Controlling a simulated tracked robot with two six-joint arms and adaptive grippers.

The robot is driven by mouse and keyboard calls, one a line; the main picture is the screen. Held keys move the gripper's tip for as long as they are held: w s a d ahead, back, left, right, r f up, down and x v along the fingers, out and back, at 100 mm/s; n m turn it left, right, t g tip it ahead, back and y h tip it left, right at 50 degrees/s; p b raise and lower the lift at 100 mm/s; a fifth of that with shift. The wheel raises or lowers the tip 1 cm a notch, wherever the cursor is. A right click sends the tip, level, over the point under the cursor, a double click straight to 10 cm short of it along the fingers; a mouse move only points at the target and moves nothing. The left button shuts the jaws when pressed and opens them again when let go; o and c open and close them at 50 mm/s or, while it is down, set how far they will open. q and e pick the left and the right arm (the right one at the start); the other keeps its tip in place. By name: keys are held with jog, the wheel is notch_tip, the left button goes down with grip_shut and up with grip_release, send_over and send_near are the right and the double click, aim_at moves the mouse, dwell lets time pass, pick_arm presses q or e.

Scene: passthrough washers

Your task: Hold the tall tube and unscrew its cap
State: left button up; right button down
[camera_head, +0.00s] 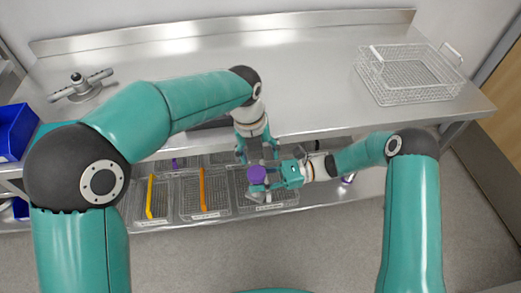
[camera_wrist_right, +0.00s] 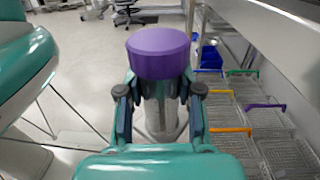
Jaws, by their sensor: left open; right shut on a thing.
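The tall tube has a wide purple cap (camera_head: 257,174) and stands out in front of the bench edge in the head view. In the right wrist view the cap (camera_wrist_right: 158,54) sits on top of the clear tube (camera_wrist_right: 162,118), which looks upright. My right gripper (camera_wrist_right: 160,100) is shut around the tube just below the cap, coming from the right in the head view (camera_head: 268,184). My left gripper (camera_head: 257,156) is open and points down, just above and behind the cap. Its fingers appear apart from the cap. The lower tube is mostly hidden in the head view.
The steel bench (camera_head: 310,75) is mostly clear, with an empty wire basket (camera_head: 410,85) at the right and a metal fitting (camera_head: 80,86) at the left. Below it, a shelf holds wire baskets with yellow (camera_head: 150,196), orange (camera_head: 202,190) and purple handles. Blue bins (camera_head: 12,130) stand far left.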

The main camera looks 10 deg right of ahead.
aim_at(261, 172)
pick_arm(q)
jog(key=r+m, duration=0.1)
jog(key=s+r+m+y, duration=0.1)
jog(key=m, duration=0.1)
jog(key=shift+s+d+r, duration=0.15)
jog(key=shift+d+r, duration=0.05)
jog(key=shift+s+r+m+g+y, duration=0.15)
jog(key=shift+s+m+g+y, duration=0.05)
jog(key=shift+m+g+y, duration=0.1)
jog(key=shift+s+f, duration=0.1)
jog(key=shift+f, duration=3.75)
